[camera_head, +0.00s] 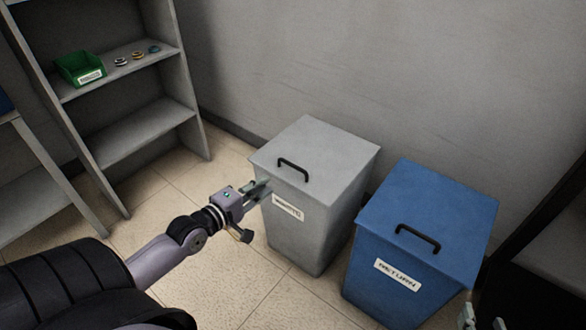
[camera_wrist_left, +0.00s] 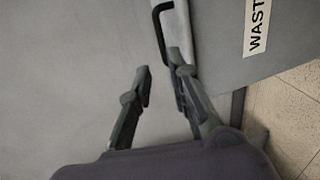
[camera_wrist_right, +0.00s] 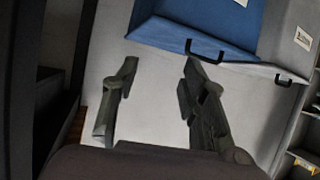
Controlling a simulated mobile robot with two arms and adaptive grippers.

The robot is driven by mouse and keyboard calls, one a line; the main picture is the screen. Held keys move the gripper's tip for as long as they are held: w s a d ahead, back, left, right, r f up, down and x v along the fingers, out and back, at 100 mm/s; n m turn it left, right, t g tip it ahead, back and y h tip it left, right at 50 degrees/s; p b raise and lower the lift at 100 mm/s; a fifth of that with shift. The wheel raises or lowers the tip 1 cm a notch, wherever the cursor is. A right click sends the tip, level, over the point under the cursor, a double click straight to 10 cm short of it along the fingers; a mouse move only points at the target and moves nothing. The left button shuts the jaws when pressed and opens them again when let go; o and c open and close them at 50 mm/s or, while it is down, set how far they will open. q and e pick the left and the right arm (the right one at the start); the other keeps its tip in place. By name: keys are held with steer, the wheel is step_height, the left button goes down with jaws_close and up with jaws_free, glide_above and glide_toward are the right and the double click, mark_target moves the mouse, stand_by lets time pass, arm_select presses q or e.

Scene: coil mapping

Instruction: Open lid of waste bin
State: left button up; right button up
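The grey waste bin (camera_head: 300,229) stands on the floor against the back wall. Its flat grey lid (camera_head: 325,146) lies shut and carries a black handle (camera_head: 293,168). A white label (camera_head: 288,207) is on its front; it also shows in the left wrist view (camera_wrist_left: 257,25). My left gripper (camera_head: 264,188) is by the lid's front left edge, just short of the handle. In the left wrist view its fingers (camera_wrist_left: 160,78) are apart and empty, with the handle (camera_wrist_left: 162,30) just beyond the right finger. My right gripper (camera_head: 483,322) is open and empty, low in front of the blue bin.
A blue bin (camera_head: 395,285) with a shut lid (camera_head: 430,208) and black handle stands right of the grey bin. A grey shelf (camera_head: 150,130) at the left holds a green box (camera_head: 80,68) and several small rings. A dark frame (camera_head: 535,225) stands at the far right.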

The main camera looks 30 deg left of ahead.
arm_select(q)
steer(key=b, duration=0.2)
glide_toward(292, 166)
steer(key=r+x, duration=0.1)
steer(key=x, duration=0.2)
steer(key=b+x, duration=0.1)
steer(key=x, duration=0.2)
steer(key=f+b+x, duration=0.1)
steer(key=x, duration=0.3)
steer(key=shift+f, duration=0.1)
steer(key=shift+w, duration=0.3)
arm_select(e)
step_height(292, 166, up, 18)
steer(key=a+t+y, duration=0.2)
steer(key=t+y, duration=0.1)
steer(key=t, duration=0.8)
steer(key=shift+a+r+n+t+y, duration=0.2)
steer(key=shift+a+n+t+y, duration=0.1)
steer(key=shift+y, duration=0.1)
arm_select(q)
steer(key=shift+c, duration=0.5)
arm_select(e)
steer(key=shift+s, duration=0.1)
arm_select(q)
jaws_close()
